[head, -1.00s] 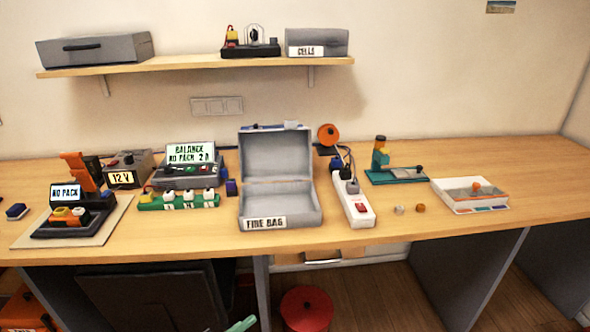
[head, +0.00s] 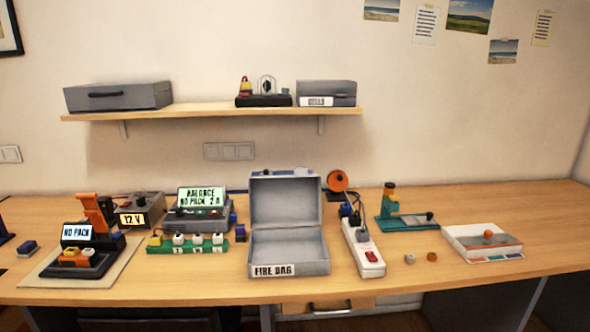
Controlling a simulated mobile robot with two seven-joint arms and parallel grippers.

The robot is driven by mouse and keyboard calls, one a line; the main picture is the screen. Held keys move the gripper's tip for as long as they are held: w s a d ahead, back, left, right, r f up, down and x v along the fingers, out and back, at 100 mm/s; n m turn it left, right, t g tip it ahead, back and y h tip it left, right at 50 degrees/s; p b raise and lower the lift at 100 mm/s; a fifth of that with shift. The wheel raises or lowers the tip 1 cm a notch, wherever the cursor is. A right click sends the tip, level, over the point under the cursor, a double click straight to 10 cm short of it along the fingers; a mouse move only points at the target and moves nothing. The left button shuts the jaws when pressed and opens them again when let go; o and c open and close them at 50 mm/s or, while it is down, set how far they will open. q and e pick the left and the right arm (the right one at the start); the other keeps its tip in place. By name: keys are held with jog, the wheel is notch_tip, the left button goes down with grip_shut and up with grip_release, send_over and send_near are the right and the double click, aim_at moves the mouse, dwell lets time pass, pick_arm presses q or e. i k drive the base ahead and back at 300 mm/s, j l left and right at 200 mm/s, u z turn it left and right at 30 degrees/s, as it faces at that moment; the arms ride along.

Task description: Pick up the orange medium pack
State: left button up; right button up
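I cannot tell for certain which thing is the orange medium pack. In the head view, an orange block (head: 75,259) with small pale parts sits on the front of a black device (head: 66,271) at the left, whose screen reads "NO PACK". A taller orange part (head: 95,212) stands upright at the back of that device. Neither of my grippers is in the head view.
An open grey "FIRE BAG" case (head: 289,251) stands mid-table. Left of it are a balance charger (head: 195,222), a green strip (head: 187,247) and a 12 V box (head: 141,214). Right are a power strip (head: 368,263), a teal tool (head: 406,223) and a white tray (head: 483,242).

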aim_at(72, 257)
jog(key=u, duration=1.4)
